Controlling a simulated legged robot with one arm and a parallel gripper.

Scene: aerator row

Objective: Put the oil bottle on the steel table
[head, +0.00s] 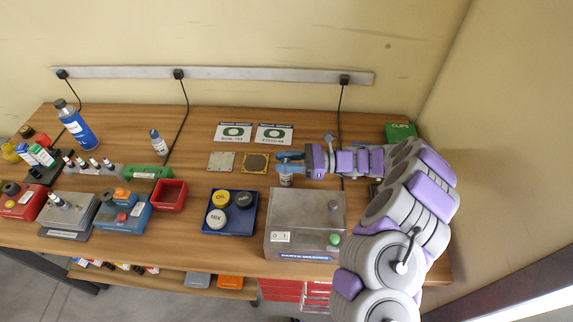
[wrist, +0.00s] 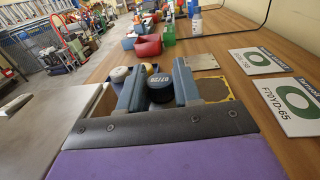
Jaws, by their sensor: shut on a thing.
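My gripper (head: 288,163) reaches in from the right over the wooden bench, shut on a small bottle (head: 286,180). In the wrist view the bottle's black cap (wrist: 160,88), with pale lettering, sits between the two blue-grey fingers; its body is mostly hidden there. I cannot read whether it is the oil bottle. It appears upright; whether it touches the bench I cannot tell. A brushed steel box (head: 300,205) with a green button stands in front of my gripper, also at left in the wrist view (wrist: 50,108). I cannot tell if it is the steel table.
A blue tray (head: 232,232) with round yellow, white and dark pieces lies left of the steel box. Two metal plates (head: 221,161) and label cards (head: 273,134) lie behind. A red bin (head: 169,194), another small bottle (head: 157,142) and a blue bottle (head: 77,126) stand left.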

